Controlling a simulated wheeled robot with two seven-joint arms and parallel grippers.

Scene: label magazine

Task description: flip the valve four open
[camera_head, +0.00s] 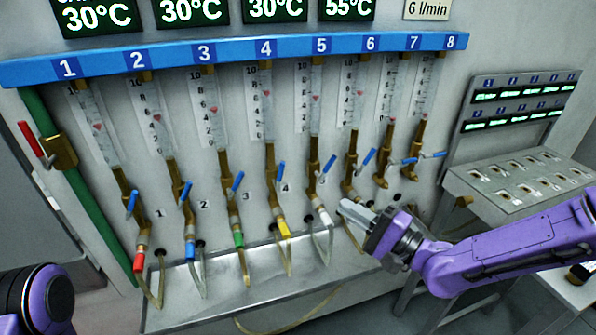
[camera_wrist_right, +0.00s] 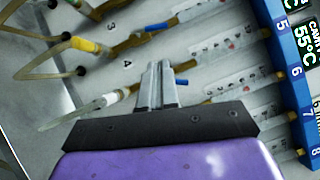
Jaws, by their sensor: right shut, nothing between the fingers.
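Valve four is the brass valve under flowmeter 4, with a yellow hose fitting (camera_head: 284,228) below it. Its blue lever (camera_head: 276,174) tilts up and slightly right, near the printed 4. In the right wrist view its blue lever (camera_wrist_right: 157,27) lies beyond my fingertips, with the yellow fitting (camera_wrist_right: 86,45) to the left. My right gripper (camera_head: 343,207) is shut and empty, right of valve four and beside the white fitting of valve five. The fingers also show in the wrist view (camera_wrist_right: 160,70), apart from valve four's lever. My left gripper is out of view.
Valve five's blue lever (camera_head: 328,167) and white fitting (camera_head: 324,217) stand between my right gripper and valve four. Valve three's lever (camera_head: 238,182) is to the left. Clear hoses hang over the metal tray (camera_head: 215,285). A slanted panel (camera_head: 515,180) stands at right.

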